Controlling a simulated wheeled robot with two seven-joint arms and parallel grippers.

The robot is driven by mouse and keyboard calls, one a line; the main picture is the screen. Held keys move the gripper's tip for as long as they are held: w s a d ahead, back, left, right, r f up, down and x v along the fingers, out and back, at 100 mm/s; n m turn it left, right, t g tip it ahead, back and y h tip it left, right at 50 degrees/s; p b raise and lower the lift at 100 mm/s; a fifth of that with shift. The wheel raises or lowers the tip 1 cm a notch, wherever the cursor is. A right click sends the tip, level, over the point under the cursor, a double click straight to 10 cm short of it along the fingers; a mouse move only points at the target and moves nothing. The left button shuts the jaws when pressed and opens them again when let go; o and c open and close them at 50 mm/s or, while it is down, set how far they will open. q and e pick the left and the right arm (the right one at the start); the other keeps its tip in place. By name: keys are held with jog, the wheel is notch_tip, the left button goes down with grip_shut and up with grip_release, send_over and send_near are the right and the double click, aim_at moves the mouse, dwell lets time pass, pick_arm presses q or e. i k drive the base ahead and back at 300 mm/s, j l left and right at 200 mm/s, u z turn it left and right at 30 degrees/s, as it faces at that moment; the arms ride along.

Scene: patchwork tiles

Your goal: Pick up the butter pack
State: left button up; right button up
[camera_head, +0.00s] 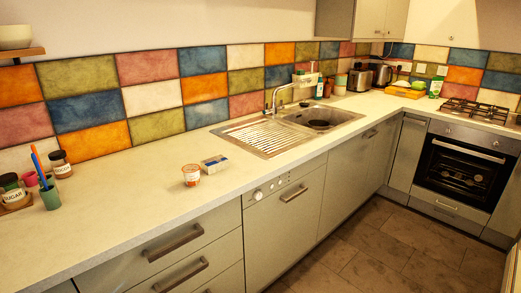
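The butter pack (214,164) looks like a small blue and white block. It lies on the light countertop, left of the sink's drainboard. A small tub with an orange and white label (191,175) stands close beside it on the left. Neither of my grippers shows in the head view.
The countertop (120,205) is clear around the butter pack and tub. A steel sink with drainboard and tap (290,128) lies to the right. Sugar jar (13,190), brown-filled jar (60,164) and green cup with pens (50,196) stand at far left. Drawers (180,245) are shut below.

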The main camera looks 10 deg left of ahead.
aim_at(211, 165)
jog(key=i+l, duration=0.2)
jog(key=i, duration=0.45)
jog(key=i+l+z, duration=0.1)
jog(key=i, duration=0.55)
jog(key=l, duration=0.1)
